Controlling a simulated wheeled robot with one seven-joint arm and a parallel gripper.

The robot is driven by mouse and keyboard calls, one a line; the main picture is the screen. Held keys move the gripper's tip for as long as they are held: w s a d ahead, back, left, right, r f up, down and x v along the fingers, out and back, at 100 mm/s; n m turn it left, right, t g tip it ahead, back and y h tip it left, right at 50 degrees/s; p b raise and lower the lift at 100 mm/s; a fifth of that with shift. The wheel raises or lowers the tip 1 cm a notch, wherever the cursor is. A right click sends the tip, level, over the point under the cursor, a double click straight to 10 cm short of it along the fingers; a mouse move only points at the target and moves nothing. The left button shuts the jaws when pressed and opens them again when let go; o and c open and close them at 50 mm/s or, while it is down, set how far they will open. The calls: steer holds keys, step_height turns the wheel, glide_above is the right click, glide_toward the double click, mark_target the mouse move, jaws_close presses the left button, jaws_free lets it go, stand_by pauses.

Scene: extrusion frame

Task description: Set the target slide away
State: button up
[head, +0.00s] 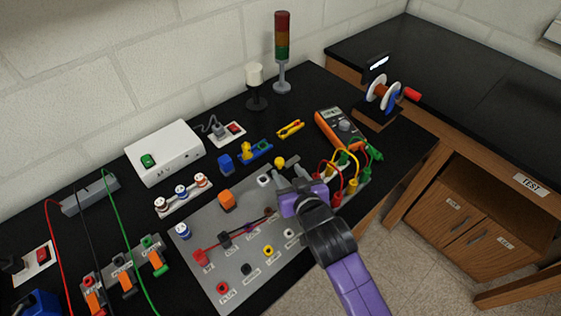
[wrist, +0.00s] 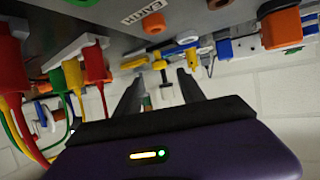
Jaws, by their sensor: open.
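No part is clearly marked as the target slide. A small yellow knob (head: 279,162) stands beside a short grey strip (head: 292,161) at the far edge of the grey panel (head: 205,262); I cannot tell whether these form the slide. My gripper (head: 286,172) is open, with its fingertips just in front of the yellow knob. In the wrist view my gripper (wrist: 158,84) has its two dark fingers apart. A yellow knob (wrist: 159,65) shows between and beyond their tips there. I cannot tell whether the fingers touch it.
Red, yellow and green leads (head: 345,172) stand close on the right of my gripper. An orange multimeter (head: 340,128) is behind them. An orange block (head: 227,200) and several coloured sockets are on the panel. A white box (head: 165,152) and a signal tower (head: 282,50) stand at the back.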

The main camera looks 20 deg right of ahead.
mark_target(280, 161)
steer(key=shift+p+x, duration=0.45)
steer(key=shift+x, duration=2.7)
steer(key=shift+c, duration=0.2)
jaws_close()
